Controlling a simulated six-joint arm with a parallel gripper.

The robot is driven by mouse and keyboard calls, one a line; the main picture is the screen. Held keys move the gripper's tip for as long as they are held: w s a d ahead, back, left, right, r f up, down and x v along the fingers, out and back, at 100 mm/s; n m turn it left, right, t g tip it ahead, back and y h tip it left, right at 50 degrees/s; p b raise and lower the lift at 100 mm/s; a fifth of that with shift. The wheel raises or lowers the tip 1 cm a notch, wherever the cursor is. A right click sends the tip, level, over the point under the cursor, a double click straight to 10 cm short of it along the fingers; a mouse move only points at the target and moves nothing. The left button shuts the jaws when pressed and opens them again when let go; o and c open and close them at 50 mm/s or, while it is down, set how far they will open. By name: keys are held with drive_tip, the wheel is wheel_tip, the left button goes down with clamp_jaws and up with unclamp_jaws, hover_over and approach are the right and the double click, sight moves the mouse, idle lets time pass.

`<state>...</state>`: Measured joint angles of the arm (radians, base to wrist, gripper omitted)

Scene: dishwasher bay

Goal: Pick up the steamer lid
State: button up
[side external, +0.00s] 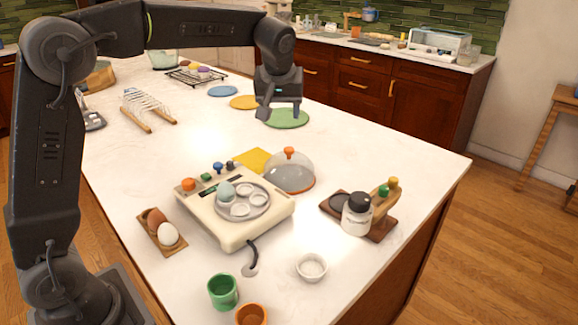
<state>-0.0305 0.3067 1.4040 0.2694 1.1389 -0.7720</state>
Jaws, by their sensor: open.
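The steamer lid (289,175) is a clear dome with an orange rim and an orange knob on top. It stands upright on the white counter, just behind and right of the cream egg steamer (236,225). My gripper (280,115) is open and empty, pointing down above the counter near the green round mat. It is behind the lid and apart from it.
A yellow cloth (254,160) lies beside the lid. A wooden stand with jars (356,214) is to the right, an egg holder (163,243) to the left. Green (223,292) and orange cups and a white bowl (311,267) stand in front. The counter behind the lid is mostly clear.

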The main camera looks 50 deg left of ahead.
drive_tip(key=w+f, duration=0.1)
drive_tip(key=w, duration=0.1)
hover_over(289, 149)
drive_tip(key=s+d, duration=0.1)
drive_tip(key=s, duration=0.1)
drive_tip(key=shift+n, duration=0.3)
wheel_tip(289, 149, down, 8)
drive_tip(key=shift+w, duration=0.15)
drive_tip(key=shift+x, duration=2.7)
drive_tip(key=shift+w+d, duration=0.1)
drive_tip(key=shift+d, duration=0.05)
clamp_jaws()
